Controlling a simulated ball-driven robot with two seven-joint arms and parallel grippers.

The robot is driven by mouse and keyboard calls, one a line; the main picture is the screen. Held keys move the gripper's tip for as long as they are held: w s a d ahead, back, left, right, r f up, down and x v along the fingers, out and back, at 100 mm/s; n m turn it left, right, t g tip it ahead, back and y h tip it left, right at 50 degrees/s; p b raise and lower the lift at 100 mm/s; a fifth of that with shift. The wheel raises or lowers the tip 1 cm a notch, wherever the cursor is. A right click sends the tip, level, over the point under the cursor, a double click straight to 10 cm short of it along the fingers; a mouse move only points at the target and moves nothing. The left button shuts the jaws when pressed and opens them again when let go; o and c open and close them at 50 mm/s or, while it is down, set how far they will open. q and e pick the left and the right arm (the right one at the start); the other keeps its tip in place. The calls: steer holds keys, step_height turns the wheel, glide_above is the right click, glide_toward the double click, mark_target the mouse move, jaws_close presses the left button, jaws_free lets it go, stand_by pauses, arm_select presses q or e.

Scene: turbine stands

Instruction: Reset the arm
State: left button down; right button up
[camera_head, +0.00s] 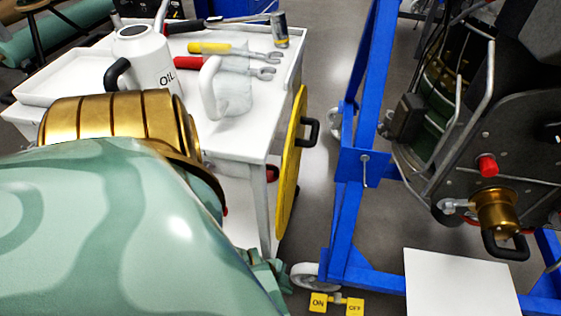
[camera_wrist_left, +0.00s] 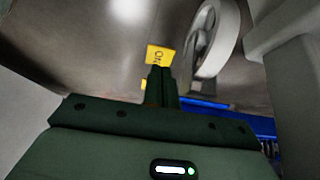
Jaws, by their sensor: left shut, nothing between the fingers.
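My left arm, pale green with a brass-coloured band, fills the lower left of the head view. My left gripper (camera_head: 268,277) shows at its end, low beside the white cart and partly hidden by the arm. In the left wrist view my left gripper (camera_wrist_left: 160,78) has its dark fingers shut together with nothing between them. Beyond the fingertips are a yellow ON tag (camera_wrist_left: 160,54) and a caster wheel (camera_wrist_left: 215,38). My right gripper is not in view.
A white cart (camera_head: 255,140) holds an oil can (camera_head: 148,62) and several tools. A yellow disc (camera_head: 291,160) with a black handle is at its side. The blue stand (camera_head: 345,210) and dark turbine (camera_head: 490,150) are right. A white panel (camera_head: 455,285) lies low.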

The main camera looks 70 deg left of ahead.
arm_select(q)
steer(key=shift+s+a+r, duration=0.2)
steer(key=shift+s+a, duration=0.05)
steer(key=shift+s, duration=0.05)
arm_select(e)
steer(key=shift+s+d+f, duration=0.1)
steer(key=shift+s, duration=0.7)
